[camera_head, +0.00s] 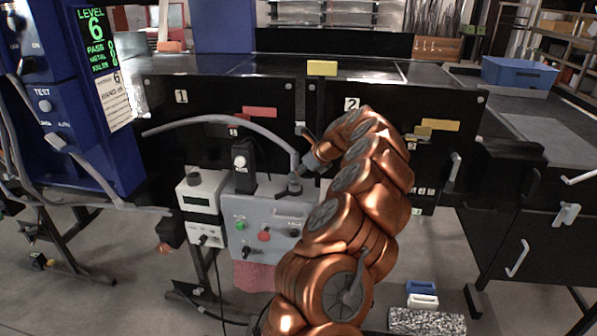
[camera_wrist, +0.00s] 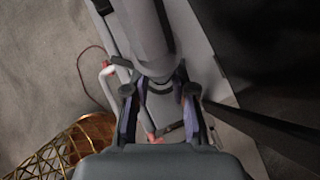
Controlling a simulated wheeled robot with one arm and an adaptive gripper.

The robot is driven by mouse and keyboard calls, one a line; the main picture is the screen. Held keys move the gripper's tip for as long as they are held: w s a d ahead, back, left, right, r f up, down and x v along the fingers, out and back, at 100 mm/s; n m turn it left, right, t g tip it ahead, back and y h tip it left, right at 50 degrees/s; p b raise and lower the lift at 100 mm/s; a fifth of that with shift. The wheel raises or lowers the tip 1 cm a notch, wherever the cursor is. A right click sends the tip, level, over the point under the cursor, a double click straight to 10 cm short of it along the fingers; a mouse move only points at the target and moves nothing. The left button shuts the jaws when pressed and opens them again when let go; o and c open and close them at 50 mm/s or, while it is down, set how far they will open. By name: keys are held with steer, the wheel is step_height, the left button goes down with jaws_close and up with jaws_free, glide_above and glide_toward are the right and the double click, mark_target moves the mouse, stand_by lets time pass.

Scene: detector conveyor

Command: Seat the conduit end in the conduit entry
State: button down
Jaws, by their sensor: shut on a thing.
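A grey conduit (camera_head: 222,119) arches from the left in front of the black panels and bends down at its right end. My gripper (camera_head: 299,165), at the end of the copper-coloured arm, is shut on the conduit near that lower end. In the wrist view the two fingers of my gripper (camera_wrist: 158,104) stand either side of the thick grey conduit (camera_wrist: 148,38). The conduit end is just above a dark round fitting (camera_head: 295,183), apparently the conduit entry, on top of the grey control box (camera_head: 268,215). I cannot tell whether the end is inside it or only above it.
A black device with a white knob (camera_head: 240,160) stands left of the conduit end. A white meter box (camera_head: 203,197) is beside the control box. A blue detector cabinet (camera_head: 60,90) stands at left. Black panels and the conveyor (camera_head: 200,66) are behind.

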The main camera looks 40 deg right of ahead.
steer(key=shift+f, duration=1.2)
stand_by(0.5)
steer(key=c, duration=0.9)
jaws_free()
steer(key=shift+f, duration=0.1)
steer(key=v, duration=1.2)
